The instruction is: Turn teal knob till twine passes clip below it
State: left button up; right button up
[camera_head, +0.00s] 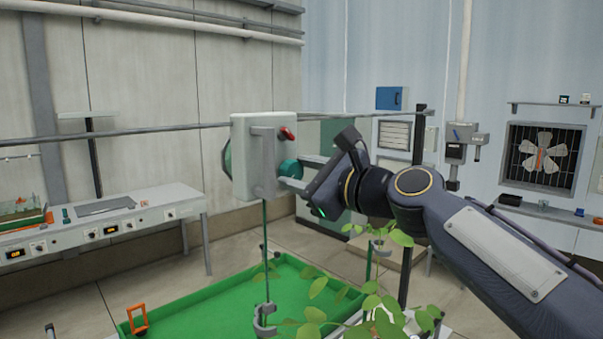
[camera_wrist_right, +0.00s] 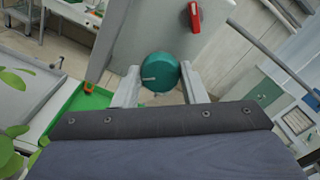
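The teal knob (camera_head: 290,168) sticks out of the right side of a pale box (camera_head: 241,140) hung on the overhead bar. It also shows in the right wrist view (camera_wrist_right: 160,73), with a pale mark on its face. My right gripper (camera_head: 292,171) has one finger on each side of the knob, apparently touching it. Green twine (camera_head: 265,245) hangs straight down from the box to a grey open clip (camera_head: 265,321) low in the head view. Where the twine ends at the clip is hard to tell. My left gripper is not in view.
A red lever (camera_head: 288,133) sits above the knob on the box. A green tray (camera_head: 190,309) with leafy plants (camera_head: 318,315) lies below. A control bench (camera_head: 110,218) stands at left. The bar (camera_head: 120,132) runs across at box height.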

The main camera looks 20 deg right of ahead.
jog(key=c, duration=0.4)
jog(key=shift+c, duration=0.2)
jog(key=shift+n, duration=0.3)
jog(key=n+b, duration=0.1)
jog(key=n, duration=0.3)
jog(key=shift+f+n, duration=0.15)
jog(key=shift+n, duration=0.15)
jog(key=shift+a+n+b, duration=0.1)
jog(key=shift+n+b, duration=0.85)
jog(key=shift+n, duration=1.35)
jog(key=o, duration=1)
